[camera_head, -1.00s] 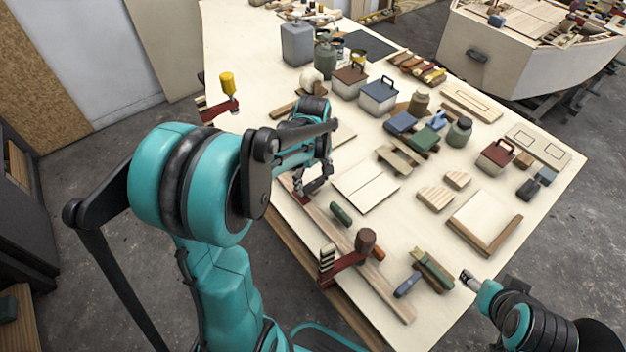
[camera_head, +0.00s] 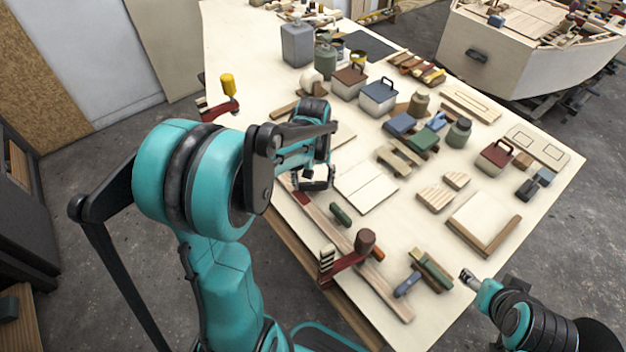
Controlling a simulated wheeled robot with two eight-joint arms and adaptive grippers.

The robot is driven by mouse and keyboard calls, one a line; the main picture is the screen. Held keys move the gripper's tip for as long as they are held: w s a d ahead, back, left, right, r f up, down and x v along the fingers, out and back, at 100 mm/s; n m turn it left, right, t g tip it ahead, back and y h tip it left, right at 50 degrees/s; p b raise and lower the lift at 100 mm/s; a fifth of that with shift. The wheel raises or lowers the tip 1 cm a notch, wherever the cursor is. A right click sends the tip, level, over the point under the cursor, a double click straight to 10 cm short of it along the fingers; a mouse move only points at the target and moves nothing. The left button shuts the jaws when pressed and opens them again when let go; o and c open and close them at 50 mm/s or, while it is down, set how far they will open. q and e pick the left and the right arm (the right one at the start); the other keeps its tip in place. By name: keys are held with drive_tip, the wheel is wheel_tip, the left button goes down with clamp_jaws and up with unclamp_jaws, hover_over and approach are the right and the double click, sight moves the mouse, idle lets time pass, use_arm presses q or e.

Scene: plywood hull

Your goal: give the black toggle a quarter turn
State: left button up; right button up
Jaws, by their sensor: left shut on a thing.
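My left gripper (camera_head: 314,180) is at the near-left part of the workbench, just left of the pale flat panels (camera_head: 365,188). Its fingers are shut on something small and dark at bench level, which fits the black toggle. The toggle is mostly hidden by the fingers and wrist, so its angle cannot be made out. My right gripper (camera_head: 467,276) is at the bench's near-right edge, apart from the toggle. It is too small to tell whether its fingers are open.
A red clamp with a brown knob (camera_head: 364,241) and a small green block (camera_head: 340,214) are near the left gripper. Tins, blocks and tools crowd the workbench (camera_head: 240,58) farther back. A plywood hull (camera_head: 500,60) stands at the back right.

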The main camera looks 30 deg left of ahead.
sight(312, 183)
use_arm(q)
drive_tip(key=m, duration=0.5)
drive_tip(key=shift+m, duration=0.3)
drive_tip(key=shift+m+p, duration=0.3)
drive_tip(key=shift+m, duration=1.9)
drive_tip(key=o, duration=1.2)
drive_tip(key=shift+c, duration=0.2)
drive_tip(key=shift+r, duration=0.1)
wheel_tip(312, 183, up, 12)
drive_tip(key=shift+s, duration=0.1)
